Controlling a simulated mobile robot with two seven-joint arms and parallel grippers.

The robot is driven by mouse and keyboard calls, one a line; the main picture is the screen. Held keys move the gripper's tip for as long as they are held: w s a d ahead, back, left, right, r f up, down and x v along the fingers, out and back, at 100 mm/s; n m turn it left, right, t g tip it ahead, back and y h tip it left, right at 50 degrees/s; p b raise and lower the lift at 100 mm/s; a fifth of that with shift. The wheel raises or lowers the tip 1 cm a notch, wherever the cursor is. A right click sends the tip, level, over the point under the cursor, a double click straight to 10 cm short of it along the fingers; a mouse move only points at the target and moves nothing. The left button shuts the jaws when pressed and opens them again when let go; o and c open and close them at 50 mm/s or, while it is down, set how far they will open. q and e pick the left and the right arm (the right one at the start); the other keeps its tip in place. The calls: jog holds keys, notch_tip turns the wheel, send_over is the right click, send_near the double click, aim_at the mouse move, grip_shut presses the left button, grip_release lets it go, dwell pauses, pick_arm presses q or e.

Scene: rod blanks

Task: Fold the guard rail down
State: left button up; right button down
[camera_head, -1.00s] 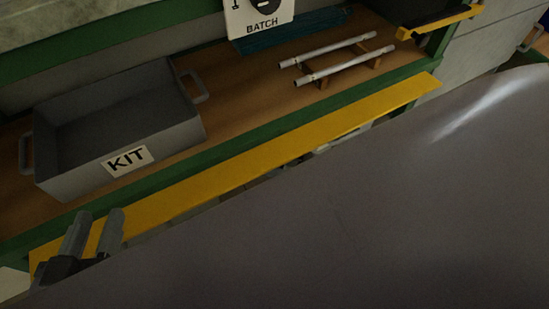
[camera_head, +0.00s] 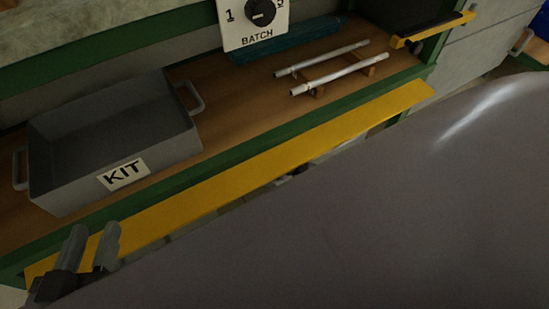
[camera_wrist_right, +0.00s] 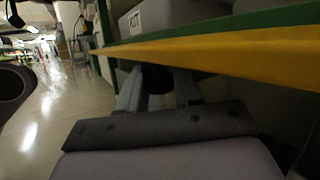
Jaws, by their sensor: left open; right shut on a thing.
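The guard rail (camera_head: 240,190) is a long flat yellow bar along the green front edge of the bench. It also runs across the top of the right wrist view (camera_wrist_right: 230,47). My left gripper (camera_head: 92,233) is open at the rail's left end, with yellow showing between its fingers; contact is unclear. My right gripper (camera_wrist_right: 158,85) is below the rail in the right wrist view. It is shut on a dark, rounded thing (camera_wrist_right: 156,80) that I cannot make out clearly. In the head view my right gripper is hidden behind my large grey arm link.
A grey KIT bin (camera_head: 180,130) stands on the wooden bench top (camera_head: 235,105). Two pale rods (camera_head: 345,72) lie on small wooden supports. Behind them are a BATCH dial panel (camera_head: 241,30) and a teal item (camera_head: 300,38). Open floor (camera_wrist_right: 60,125) lies left in the right wrist view.

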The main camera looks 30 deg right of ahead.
jog(key=c, duration=0.9)
grip_release()
jog(key=shift+f, duration=0.15)
jog(key=shift+o, duration=0.2)
jog(key=v, duration=0.7)
jog(key=shift+s, duration=0.1)
